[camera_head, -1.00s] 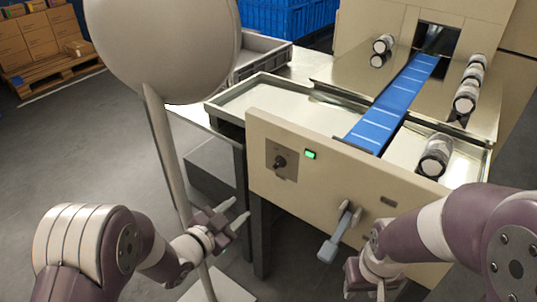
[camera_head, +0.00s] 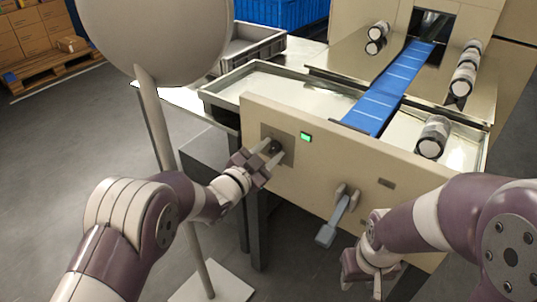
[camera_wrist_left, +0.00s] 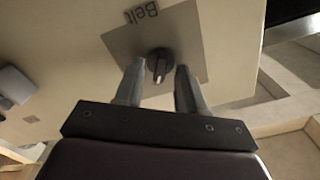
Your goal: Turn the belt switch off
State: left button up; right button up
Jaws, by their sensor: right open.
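The belt switch is a dark rotary knob (camera_head: 274,147) on a grey plate on the machine's cream front panel. In the left wrist view the knob (camera_wrist_left: 158,63) sits on the plate marked "Belt" (camera_wrist_left: 205,60). My left gripper (camera_head: 266,156) is at the knob. In the left wrist view its fingers (camera_wrist_left: 158,78) are apart, one on each side of the knob; whether they touch it is unclear. A green light (camera_head: 305,137) beside the switch is lit. My right gripper (camera_head: 367,278) is open, low in front of the panel; its fingertips are partly hard to make out.
A grey lever (camera_head: 338,220) sticks out of the panel between my arms. A blue belt (camera_head: 385,100) runs into the machine, with dark-and-white rolls (camera_head: 433,137) beside it. A large pale disc on a pole (camera_head: 155,35) stands close on the left.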

pick_arm(q)
grip_shut()
